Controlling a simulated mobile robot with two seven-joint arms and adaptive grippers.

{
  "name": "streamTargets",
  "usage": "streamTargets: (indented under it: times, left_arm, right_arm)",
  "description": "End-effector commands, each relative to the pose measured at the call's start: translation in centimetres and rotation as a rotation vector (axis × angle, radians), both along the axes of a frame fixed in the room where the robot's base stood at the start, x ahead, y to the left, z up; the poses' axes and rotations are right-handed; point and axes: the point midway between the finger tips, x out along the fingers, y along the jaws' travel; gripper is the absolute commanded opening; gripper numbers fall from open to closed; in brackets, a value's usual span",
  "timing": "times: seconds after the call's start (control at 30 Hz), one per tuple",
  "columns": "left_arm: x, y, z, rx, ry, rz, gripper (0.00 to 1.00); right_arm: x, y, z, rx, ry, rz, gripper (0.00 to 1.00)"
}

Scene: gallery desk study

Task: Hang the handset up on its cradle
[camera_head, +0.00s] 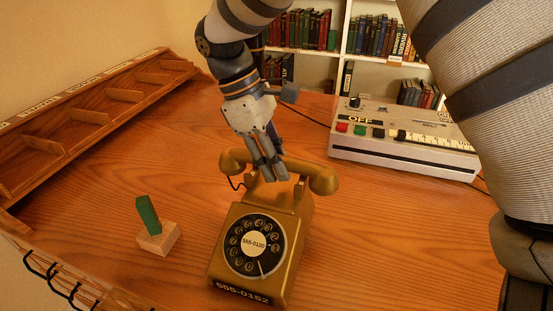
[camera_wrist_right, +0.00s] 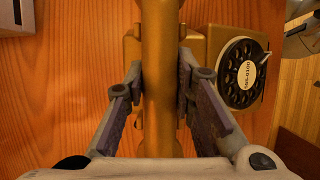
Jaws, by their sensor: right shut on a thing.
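The gold rotary telephone (camera_head: 257,246) stands on the wooden desk, its black dial facing me; it also shows in the right wrist view (camera_wrist_right: 205,40). The gold handset (camera_head: 321,178) lies level across the top of the phone, over the cradle (camera_head: 282,196). My right gripper (camera_head: 270,172) reaches down from above and is shut on the middle of the handset. In the right wrist view the handset (camera_wrist_right: 161,70) runs between the two fingers. Whether the handset touches the cradle I cannot tell. My left gripper is not in view.
A white machine (camera_head: 400,140) with coloured buttons stands at the back right. A green piece on a wooden block (camera_head: 157,240) stands left of the phone. A wooden compartment rack (camera_head: 90,115) lines the left edge. Bare desk (camera_head: 400,240) lies right of the phone.

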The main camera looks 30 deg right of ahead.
Motion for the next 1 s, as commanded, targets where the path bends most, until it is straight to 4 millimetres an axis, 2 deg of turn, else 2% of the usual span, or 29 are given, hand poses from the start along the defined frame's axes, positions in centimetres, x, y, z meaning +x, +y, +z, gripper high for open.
streamTargets:
  times: [0.87, 0.9, 0.97, 1.0]
  left_arm:
    - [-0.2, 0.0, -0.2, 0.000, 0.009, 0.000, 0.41]
    - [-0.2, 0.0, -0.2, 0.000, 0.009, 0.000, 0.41]
    - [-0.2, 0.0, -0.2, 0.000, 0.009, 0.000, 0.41]
    - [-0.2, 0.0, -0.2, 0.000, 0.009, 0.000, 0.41]
  right_arm:
    - [0.0, 0.0, -2.6, -0.001, 0.001, -0.001, 0.00]
    - [0.0, 0.0, -2.5, 0.000, 0.000, -0.001, 0.31]
    - [0.0, 0.0, -2.5, 0.000, 0.000, -0.001, 0.44]
    - [0.0, 0.0, -2.5, 0.000, 0.000, -0.001, 0.47]
